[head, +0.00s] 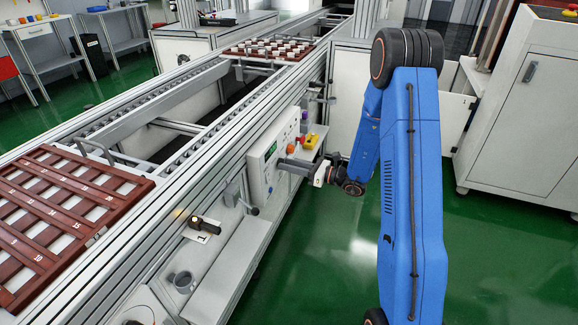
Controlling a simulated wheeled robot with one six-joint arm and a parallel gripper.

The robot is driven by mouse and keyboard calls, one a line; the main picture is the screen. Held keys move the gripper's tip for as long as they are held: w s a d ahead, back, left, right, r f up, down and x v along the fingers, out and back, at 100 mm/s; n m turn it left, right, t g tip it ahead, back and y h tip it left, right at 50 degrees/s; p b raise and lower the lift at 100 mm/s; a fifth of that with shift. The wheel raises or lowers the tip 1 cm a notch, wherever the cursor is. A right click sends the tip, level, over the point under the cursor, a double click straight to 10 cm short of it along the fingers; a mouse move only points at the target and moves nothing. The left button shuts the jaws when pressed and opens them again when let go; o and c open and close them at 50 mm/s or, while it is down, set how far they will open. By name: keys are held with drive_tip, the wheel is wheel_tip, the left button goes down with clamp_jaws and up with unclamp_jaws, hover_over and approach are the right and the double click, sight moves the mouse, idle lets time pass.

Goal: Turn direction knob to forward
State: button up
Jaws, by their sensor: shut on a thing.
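The control panel (262,160) is a pale box on the side of the conveyor frame, with a small display and several small buttons. My gripper (285,164) reaches in from the right, level, with its fingertips at the right part of the panel face. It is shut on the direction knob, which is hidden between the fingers. The knob's pointer and its setting cannot be read in the head view.
A yellow box with a red button (310,140) sits just behind my gripper. A brown tray (62,215) with numbered slots lies on the conveyor at left; another tray (262,56) holds pale pots. A white cabinet (525,110) stands at right. The green floor between is clear.

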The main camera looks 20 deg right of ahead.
drive_tip(key=shift+m, duration=2.3)
drive_tip(key=o, duration=1)
drive_tip(key=shift+o, duration=0.2)
drive_tip(key=v, duration=1.7)
drive_tip(key=shift+s+d, duration=0.15)
drive_tip(key=shift+d, duration=0.05)
